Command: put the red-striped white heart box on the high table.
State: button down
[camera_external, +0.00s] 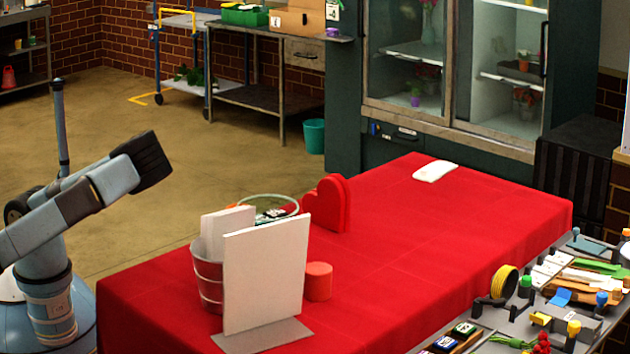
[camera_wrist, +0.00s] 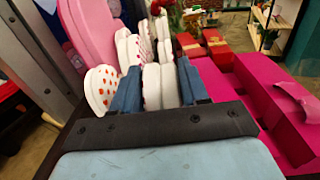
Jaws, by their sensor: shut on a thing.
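In the wrist view my gripper (camera_wrist: 158,68) has its two blue-grey fingers closed on a white box (camera_wrist: 152,88), seen edge-on. Its face and any red stripes are hidden from this angle. Several white heart boxes with red marks (camera_wrist: 124,46) stand upright just beyond the fingers. In the external view my gripper cannot be made out; only part of my arm shows at the left. A big table under a red cloth (camera_external: 420,265) fills the middle there; I cannot tell for sure that it is the high table.
On the red cloth stand a red heart box (camera_external: 328,203), a metal bucket (camera_external: 208,275), a white panel (camera_external: 265,275) and a red cylinder (camera_external: 318,281). The cloth's right half is mostly clear. In the wrist view, a white box with red dots (camera_wrist: 101,92) and a pink box (camera_wrist: 88,32) stand left.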

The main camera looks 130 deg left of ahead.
jog(key=shift+f, duration=0.55)
dwell(0.4)
jog(key=shift+c, duration=2.4)
grip_release()
jog(key=shift+a, duration=0.15)
jog(key=v, duration=1.3)
jog(key=shift+a, duration=0.25)
